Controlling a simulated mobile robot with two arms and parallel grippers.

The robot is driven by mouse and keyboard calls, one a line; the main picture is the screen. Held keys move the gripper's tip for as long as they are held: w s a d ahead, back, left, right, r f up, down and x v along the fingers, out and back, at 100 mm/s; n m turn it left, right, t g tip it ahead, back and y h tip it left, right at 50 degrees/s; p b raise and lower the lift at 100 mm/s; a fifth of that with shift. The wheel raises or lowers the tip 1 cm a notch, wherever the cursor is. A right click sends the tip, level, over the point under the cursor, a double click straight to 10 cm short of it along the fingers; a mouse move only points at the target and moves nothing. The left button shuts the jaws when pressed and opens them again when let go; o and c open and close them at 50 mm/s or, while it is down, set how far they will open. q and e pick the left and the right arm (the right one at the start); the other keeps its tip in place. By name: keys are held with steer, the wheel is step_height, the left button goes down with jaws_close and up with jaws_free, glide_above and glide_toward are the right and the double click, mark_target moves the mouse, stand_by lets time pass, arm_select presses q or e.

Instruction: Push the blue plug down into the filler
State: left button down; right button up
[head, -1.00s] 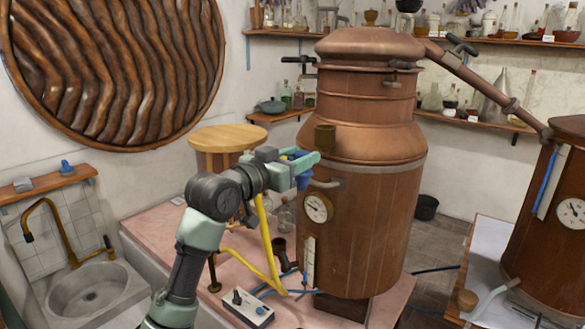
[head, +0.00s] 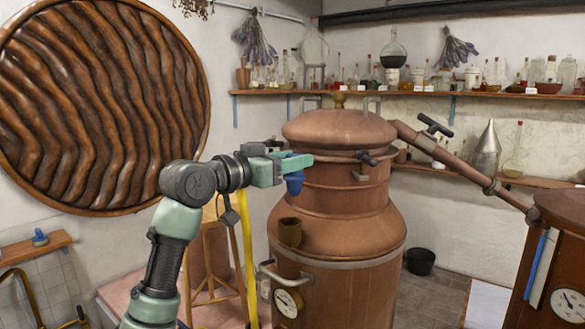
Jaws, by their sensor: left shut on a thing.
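The blue plug (head: 294,184) hangs from my left gripper (head: 292,164), which is shut on it. The plug's narrow end points down. The filler (head: 290,232) is a small brass cup with an open top on the near left side of the copper still (head: 340,195). In the picture the plug is above the filler, with a clear gap between them. I cannot tell whether it is exactly in line in depth. My right gripper is not in view.
The still's domed lid and a clamp (head: 367,160) are right of my gripper. A metal handle (head: 282,274) sticks out below the filler. A wooden stool (head: 212,262) and a yellow hose (head: 248,255) are behind my left arm. Wall shelves hold several bottles.

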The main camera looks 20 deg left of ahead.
mark_target(287, 180)
arm_select(q)
steer(key=shift+s+a+f, duration=0.2)
steer(key=shift+s, duration=0.1)
steer(key=shift+s+a+f+b, duration=0.35)
steer(key=shift+s+f+b, duration=0.25)
steer(key=shift+b, duration=0.3)
steer(key=f, duration=0.1)
steer(key=f+b, duration=0.1)
steer(key=w+f+b, duration=0.1)
steer(key=shift+d, duration=0.3)
steer(key=shift+s+a+r, duration=0.15)
steer(key=shift+s, duration=0.15)
steer(key=shift+w, duration=0.15)
steer(key=shift+f+b, duration=0.85)
steer(key=shift+f, duration=0.85)
stand_by(1.2)
steer(key=shift+f, duration=0.75)
stand_by(2.1)
